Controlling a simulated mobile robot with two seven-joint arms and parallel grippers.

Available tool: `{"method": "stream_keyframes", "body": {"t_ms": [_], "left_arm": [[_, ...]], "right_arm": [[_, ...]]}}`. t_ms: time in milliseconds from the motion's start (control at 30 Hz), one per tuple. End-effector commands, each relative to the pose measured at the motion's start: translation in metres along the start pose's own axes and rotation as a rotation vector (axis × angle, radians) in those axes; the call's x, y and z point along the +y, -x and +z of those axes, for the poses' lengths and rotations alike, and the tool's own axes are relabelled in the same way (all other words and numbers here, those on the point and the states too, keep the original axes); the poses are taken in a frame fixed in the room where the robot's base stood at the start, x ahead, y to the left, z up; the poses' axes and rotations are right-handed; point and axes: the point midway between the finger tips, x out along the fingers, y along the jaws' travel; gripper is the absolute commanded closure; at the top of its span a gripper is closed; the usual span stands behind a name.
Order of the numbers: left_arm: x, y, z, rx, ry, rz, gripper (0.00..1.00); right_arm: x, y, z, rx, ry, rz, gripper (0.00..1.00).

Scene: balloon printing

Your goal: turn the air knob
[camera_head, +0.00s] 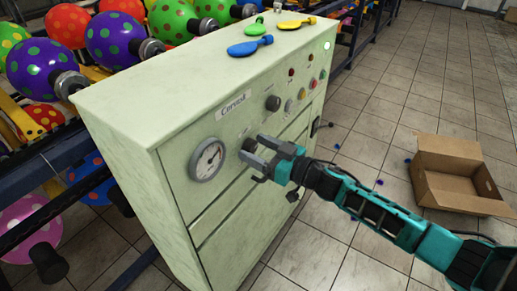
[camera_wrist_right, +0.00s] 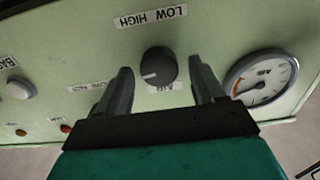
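The air knob (camera_wrist_right: 158,66) is a dark round knob with a pale pointer mark on the green panel. A label that seems to read AIR sits beside it. In the head view the knob (camera_head: 248,147) shows partly behind the gripper. My right gripper (camera_wrist_right: 164,82) is open, with one finger on each side of the knob. Gaps show between the fingers and the knob in the wrist view. My right gripper (camera_head: 260,158) is close in front of the panel in the head view. My left gripper is not in view.
A pressure gauge (camera_head: 208,160) sits left of the knob on the pale green cabinet (camera_head: 180,98). Another dark knob (camera_head: 273,103) and several buttons lie to the right. Flat balloons, including a blue one (camera_head: 250,46), lie on top. An open cardboard box (camera_head: 452,188) stands on the floor.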

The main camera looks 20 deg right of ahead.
Motion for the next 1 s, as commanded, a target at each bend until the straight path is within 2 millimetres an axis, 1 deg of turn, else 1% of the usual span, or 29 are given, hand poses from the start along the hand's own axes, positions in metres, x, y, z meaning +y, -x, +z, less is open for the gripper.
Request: {"method": "stream_keyframes", "body": {"t_ms": [33,67,567,833,1000], "left_arm": [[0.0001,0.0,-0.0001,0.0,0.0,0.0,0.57],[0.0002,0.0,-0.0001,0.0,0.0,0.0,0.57],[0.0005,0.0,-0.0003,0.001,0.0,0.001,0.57],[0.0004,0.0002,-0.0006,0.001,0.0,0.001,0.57],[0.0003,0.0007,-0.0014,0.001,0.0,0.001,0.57]], "right_arm": [[0.0,0.0002,0.0,0.0,0.0,0.0,0.36],[0.0,0.0002,0.0,0.0,0.0,0.0,0.39],[0.0,0.0006,0.0,0.0,0.001,0.0,0.86],[-0.0001,0.0006,-0.0001,0.0,0.027,0.0,0.87],[-0.0004,0.0006,-0.0002,0.0,0.1,0.0,0.87]]}}
